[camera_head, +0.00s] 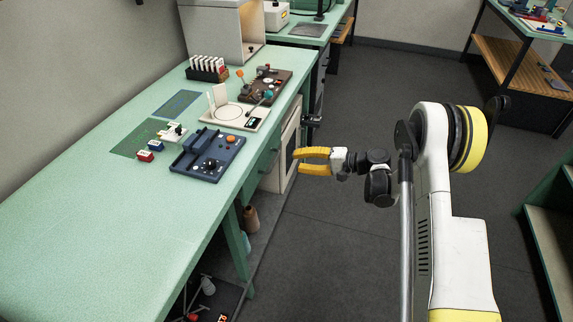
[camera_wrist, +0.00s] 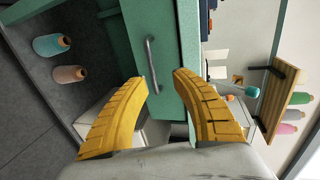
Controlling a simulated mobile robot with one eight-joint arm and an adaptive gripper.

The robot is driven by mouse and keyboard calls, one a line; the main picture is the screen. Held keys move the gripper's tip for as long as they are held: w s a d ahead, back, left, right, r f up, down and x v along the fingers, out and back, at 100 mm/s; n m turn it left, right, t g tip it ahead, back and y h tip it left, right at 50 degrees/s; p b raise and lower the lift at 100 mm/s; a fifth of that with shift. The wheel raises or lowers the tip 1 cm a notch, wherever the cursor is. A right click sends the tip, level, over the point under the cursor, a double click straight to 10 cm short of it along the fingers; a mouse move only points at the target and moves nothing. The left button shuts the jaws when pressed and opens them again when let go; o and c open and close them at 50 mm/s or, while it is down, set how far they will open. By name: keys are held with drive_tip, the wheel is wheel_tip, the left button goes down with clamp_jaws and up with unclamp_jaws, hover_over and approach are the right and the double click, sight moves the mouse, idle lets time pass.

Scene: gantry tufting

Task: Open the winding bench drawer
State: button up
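The green winding bench drawer (camera_wrist: 126,38) appears shut in the wrist view, with a grey bar handle (camera_wrist: 151,60) on its front. In the head view the drawer lies under the right edge of the mint-green bench top (camera_head: 100,225), seen at a steep angle. My gripper (camera_head: 299,161) is to the right of that edge with its yellow fingers pointing at the bench front. In the wrist view my gripper (camera_wrist: 160,78) is open and empty. The lower part of the handle lies between the fingertips in the picture; no contact shows.
A blue device (camera_head: 207,155), a beige unit (camera_head: 235,112) and a rack of white pieces (camera_head: 207,68) stand on the bench. Cones (camera_head: 250,218) stand below it. A white cabinet (camera_head: 287,150) is beside the drawer. The floor (camera_head: 330,250) around my arm is clear.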

sight(273, 163)
drive_tip(key=shift+y, duration=0.3)
drive_tip(key=b+x, duration=0.1)
drive_tip(key=x, duration=0.2)
drive_tip(key=f+b+x, duration=0.1)
drive_tip(key=x, duration=0.3)
drive_tip(key=f+b+x, duration=0.1)
drive_tip(key=x, duration=0.2)
drive_tip(key=shift+d+f+b, duration=0.1)
drive_tip(key=shift+f+b, duration=0.15)
drive_tip(key=shift+b, duration=0.15)
clamp_jaws()
